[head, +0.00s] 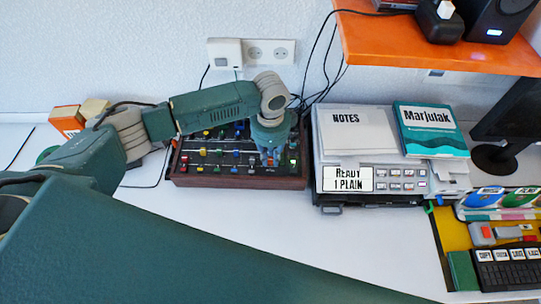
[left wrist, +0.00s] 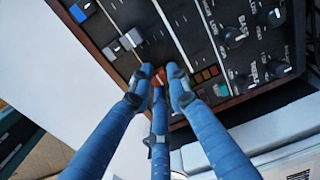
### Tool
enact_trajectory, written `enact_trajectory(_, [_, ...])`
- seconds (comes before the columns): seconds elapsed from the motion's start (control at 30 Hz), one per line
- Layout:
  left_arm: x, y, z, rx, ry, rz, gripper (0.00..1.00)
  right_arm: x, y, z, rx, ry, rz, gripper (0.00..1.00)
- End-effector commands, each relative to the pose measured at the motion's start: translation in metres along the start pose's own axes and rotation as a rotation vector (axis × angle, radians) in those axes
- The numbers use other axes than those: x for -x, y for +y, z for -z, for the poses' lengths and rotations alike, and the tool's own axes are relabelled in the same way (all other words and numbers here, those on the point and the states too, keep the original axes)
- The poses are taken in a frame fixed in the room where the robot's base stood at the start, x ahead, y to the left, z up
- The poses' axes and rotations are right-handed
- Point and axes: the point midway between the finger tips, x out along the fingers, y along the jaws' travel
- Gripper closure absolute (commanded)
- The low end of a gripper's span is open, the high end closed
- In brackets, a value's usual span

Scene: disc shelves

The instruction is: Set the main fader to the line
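The mixer (head: 240,182), a dark panel in a brown wooden frame, stands on the white desk with rows of coloured knobs and fader caps. My left gripper (head: 272,156) reaches down onto its right part. In the left wrist view three blue fingers (left wrist: 160,76) converge at the panel, their tips close around a small red-orange cap (left wrist: 158,77), apparently the main fader's. The fingers hide most of the cap and its slot; I cannot make out the target line. A grey fader cap (left wrist: 131,38) sits to the left. My right gripper is not in view.
A grey machine (head: 390,150) with a notes pad (head: 350,135) and a teal book (head: 430,130) stands close to the right of the mixer. An orange shelf (head: 435,45) hangs above it. Cables run behind. The desk in front of the mixer is clear.

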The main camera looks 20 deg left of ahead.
Motion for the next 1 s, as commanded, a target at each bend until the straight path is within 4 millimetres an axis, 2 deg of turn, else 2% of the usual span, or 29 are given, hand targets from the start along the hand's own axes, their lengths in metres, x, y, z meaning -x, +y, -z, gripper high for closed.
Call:
enact_trajectory(0.27, [0.000, -0.002, 0.000, 0.001, -0.001, 0.001, 1.00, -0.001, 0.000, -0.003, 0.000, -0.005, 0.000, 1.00])
enact_trajectory(0.5, [-0.001, -0.035, 0.000, 0.004, -0.001, 0.002, 1.00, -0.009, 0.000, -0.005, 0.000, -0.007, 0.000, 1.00])
enact_trajectory(0.57, [0.000, -0.038, 0.000, 0.002, -0.001, 0.001, 1.00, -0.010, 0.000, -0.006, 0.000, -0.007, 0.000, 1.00])
enact_trajectory(0.87, [0.001, -0.039, 0.000, 0.000, 0.000, 0.000, 1.00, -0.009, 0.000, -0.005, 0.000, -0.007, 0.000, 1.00])
enact_trajectory(0.9, [0.001, -0.039, 0.000, 0.000, 0.000, 0.000, 0.77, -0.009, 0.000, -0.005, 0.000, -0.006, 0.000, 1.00])
enact_trajectory(0.97, [0.001, -0.039, 0.000, 0.000, 0.000, 0.000, 0.65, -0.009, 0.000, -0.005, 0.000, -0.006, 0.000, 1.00])
enact_trajectory(1.0, [0.001, -0.039, 0.000, 0.000, 0.000, 0.000, 0.64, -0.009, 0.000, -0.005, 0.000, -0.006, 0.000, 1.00])
